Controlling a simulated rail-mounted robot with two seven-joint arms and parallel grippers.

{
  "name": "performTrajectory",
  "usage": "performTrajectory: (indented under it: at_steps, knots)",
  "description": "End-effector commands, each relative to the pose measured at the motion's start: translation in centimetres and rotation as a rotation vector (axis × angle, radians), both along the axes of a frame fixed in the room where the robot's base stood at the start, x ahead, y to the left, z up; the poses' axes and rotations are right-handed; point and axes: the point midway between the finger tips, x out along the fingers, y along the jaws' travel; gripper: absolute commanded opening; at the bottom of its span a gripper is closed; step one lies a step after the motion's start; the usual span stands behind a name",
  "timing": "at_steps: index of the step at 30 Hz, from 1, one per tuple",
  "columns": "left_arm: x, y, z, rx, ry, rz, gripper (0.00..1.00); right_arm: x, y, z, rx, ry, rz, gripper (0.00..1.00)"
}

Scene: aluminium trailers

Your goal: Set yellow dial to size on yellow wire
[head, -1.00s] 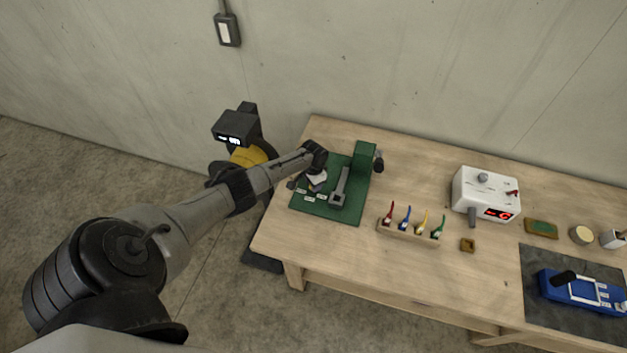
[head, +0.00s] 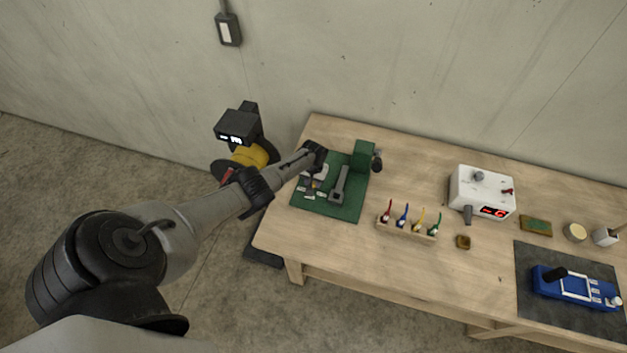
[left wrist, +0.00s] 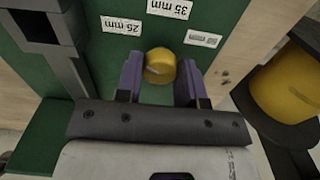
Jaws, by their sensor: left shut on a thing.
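The yellow dial (left wrist: 160,66) is a small round knob with a pale mark on its face, on a green board (left wrist: 112,60). Paper labels sit around it; I read 25 mm (left wrist: 121,24) and 35 mm (left wrist: 169,8), while a third (left wrist: 203,38) is unclear. My left gripper (left wrist: 160,78) is shut on the dial, one purple finger on each side. In the head view the gripper (head: 313,183) is small and partly hidden by its wrist. A yellow spool (head: 247,157), probably the yellow wire, stands left of the bench; it also shows in the left wrist view (left wrist: 285,88). My right gripper is out of view.
On the bench are a grey lever (head: 340,184) on the green board, a rack (head: 405,229) of coloured pieces, a white box (head: 482,190) with a red display, and a blue device (head: 570,288) on a dark mat. A black display unit (head: 236,124) tops the spool.

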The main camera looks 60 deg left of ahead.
Motion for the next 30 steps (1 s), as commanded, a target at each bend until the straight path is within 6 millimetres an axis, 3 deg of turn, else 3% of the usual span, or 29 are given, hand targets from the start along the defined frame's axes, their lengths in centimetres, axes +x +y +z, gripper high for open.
performTrajectory:
  at_steps: [18,19,26,30]
  knots:
    - [0.08,-0.01,0.07,-0.001,-0.002,0.033,0.12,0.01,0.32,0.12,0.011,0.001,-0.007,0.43]
    - [0.08,-0.01,0.06,-0.001,-0.002,0.033,0.38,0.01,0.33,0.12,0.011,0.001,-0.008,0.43]
    - [0.05,0.00,0.04,0.000,-0.001,0.032,0.60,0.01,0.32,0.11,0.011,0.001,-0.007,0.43]
    - [0.03,0.01,0.02,0.001,-0.001,0.031,0.61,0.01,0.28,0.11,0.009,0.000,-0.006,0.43]
